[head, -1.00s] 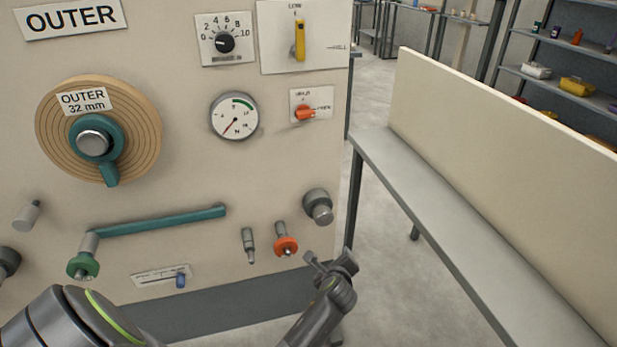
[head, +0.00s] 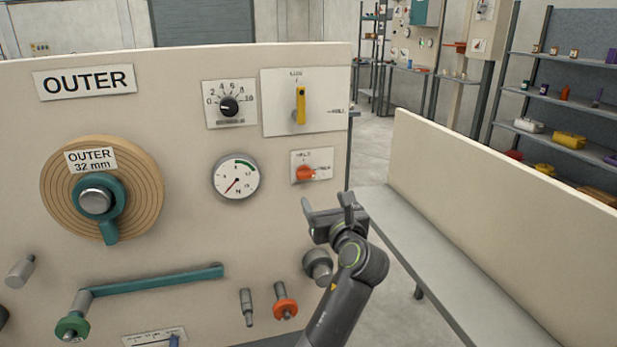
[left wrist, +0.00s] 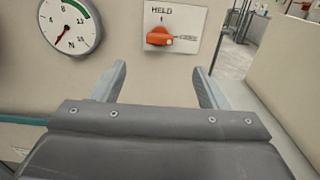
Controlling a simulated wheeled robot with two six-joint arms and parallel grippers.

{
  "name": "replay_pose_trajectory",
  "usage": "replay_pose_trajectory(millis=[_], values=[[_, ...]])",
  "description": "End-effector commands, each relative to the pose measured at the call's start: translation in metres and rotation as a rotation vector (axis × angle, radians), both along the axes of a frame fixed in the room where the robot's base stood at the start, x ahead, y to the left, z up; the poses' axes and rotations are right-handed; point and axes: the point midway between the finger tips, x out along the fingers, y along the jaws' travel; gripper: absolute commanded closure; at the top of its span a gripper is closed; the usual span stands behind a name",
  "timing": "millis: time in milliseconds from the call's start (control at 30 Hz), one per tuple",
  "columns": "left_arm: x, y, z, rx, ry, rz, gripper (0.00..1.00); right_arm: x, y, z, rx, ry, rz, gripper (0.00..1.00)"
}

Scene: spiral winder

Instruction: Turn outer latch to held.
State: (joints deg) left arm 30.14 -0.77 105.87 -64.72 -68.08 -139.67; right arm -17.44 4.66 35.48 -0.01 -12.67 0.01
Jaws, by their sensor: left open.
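The latch is an orange knob (head: 306,173) on a small white plate on the OUTER panel. Its handle points right, toward a small label that is hard to read. In the left wrist view the orange knob (left wrist: 160,37) sits below the word HELD, with a short mark between them, and its handle lies sideways. My left gripper (head: 326,203) is open and empty, below and a little right of the knob, apart from it. Its two fingers (left wrist: 160,85) point up toward the plate in the left wrist view. My right gripper is not in view.
A gauge (head: 236,176) is left of the latch, and a yellow lever (head: 300,105) is above it. A grey round knob (head: 317,264) and an orange-collared peg (head: 284,303) are below. A cream board (head: 500,175) stands on a grey bench at the right.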

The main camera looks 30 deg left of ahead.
Motion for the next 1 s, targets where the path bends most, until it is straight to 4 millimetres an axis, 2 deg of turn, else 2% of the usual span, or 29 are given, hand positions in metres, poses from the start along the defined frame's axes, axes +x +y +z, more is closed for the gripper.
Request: replay_pose_trajectory(millis=[333, 533, 767, 1000], values=[[0.046, 0.056, 0.002, 0.004, 0.002, 0.004, 0.33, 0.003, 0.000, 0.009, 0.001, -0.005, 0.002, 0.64], [0.069, 0.083, 0.001, 0.001, 0.002, 0.003, 0.33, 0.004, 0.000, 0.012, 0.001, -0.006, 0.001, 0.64], [0.083, 0.098, 0.000, -0.001, 0.000, 0.001, 0.33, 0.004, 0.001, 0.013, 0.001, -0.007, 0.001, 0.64], [0.085, 0.100, 0.000, -0.002, -0.001, 0.000, 0.33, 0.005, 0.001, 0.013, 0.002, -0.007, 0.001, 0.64]])
